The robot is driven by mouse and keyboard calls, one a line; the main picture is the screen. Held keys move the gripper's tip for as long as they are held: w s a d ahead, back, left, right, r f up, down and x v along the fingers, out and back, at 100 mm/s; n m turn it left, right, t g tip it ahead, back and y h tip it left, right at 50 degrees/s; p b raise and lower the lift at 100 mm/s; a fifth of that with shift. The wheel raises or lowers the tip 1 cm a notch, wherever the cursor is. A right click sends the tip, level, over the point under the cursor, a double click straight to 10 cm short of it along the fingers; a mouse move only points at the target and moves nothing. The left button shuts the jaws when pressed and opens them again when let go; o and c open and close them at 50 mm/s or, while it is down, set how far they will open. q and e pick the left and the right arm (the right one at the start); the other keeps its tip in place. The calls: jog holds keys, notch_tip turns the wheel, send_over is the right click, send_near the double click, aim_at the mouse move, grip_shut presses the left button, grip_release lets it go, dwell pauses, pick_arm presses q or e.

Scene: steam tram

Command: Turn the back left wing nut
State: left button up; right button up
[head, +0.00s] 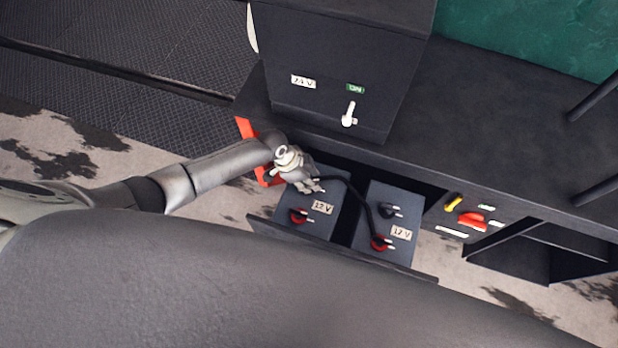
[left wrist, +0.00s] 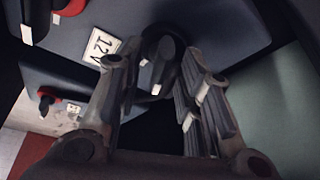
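Two dark grey batteries with 12 V labels stand in an open tray, the left battery (head: 322,225) and the right battery (head: 372,202). The left battery's red front terminal (head: 298,215) is in plain view. My left gripper (head: 310,185) is over the back of the left battery and covers its back terminal in the head view. In the left wrist view a black terminal with pale wing nut tips (left wrist: 156,72) lies between the two fingers of the left gripper (left wrist: 152,84). The fingers are apart, one on each side; contact cannot be told. My right gripper is not in view.
A black cable (head: 352,190) links the batteries. The right battery has a black terminal (head: 389,211) and a red one (head: 379,242). A dark cabinet with a white lever (head: 349,114) rises behind. A panel with a yellow and a red handle (head: 471,219) is at right.

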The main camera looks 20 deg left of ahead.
pick_arm(q)
jog(key=shift+r, duration=0.1)
jog(key=v, duration=1.2)
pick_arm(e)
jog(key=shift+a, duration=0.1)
